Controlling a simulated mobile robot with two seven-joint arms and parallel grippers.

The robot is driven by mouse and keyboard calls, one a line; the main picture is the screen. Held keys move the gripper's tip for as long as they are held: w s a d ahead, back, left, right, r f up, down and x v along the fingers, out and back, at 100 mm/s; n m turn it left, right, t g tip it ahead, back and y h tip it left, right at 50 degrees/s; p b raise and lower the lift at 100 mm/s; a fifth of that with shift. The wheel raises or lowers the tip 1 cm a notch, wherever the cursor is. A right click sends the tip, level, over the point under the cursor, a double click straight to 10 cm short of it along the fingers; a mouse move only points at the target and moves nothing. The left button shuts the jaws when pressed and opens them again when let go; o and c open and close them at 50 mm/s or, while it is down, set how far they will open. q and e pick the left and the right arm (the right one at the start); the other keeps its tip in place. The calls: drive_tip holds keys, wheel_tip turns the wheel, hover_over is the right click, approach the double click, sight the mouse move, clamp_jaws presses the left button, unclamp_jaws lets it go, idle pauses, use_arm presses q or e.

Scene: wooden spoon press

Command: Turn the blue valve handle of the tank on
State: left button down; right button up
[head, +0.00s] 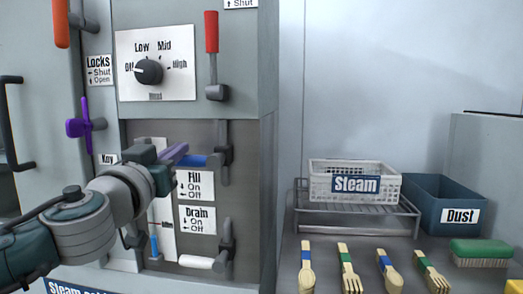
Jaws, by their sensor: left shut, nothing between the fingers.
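The blue valve handle (193,161) is on the tank's grey front panel (195,135), above the Fill label (195,186). It points left, roughly level, from its dark pivot (224,156). The Fill label shows a down arrow by On and a left arrow by Off. My left gripper (174,153) is shut and empty at the left end of the blue handle, overlapping it in view; I cannot tell whether they touch. My left wrist hides part of the panel to the left. My right gripper is not in view.
A white Drain handle (197,262) is below, a red-handled lever (211,32) and a knob (148,71) above, a purple handle (80,126) left. At right are a Steam basket (354,168) on a rack, a Dust bin (440,187), wooden utensils and a brush (482,250).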

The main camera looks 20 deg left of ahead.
use_arm(q)
drive_tip(key=shift+f+n+b, duration=0.25)
drive_tip(key=shift+n+b, duration=0.15)
drive_tip(key=shift+b, duration=0.05)
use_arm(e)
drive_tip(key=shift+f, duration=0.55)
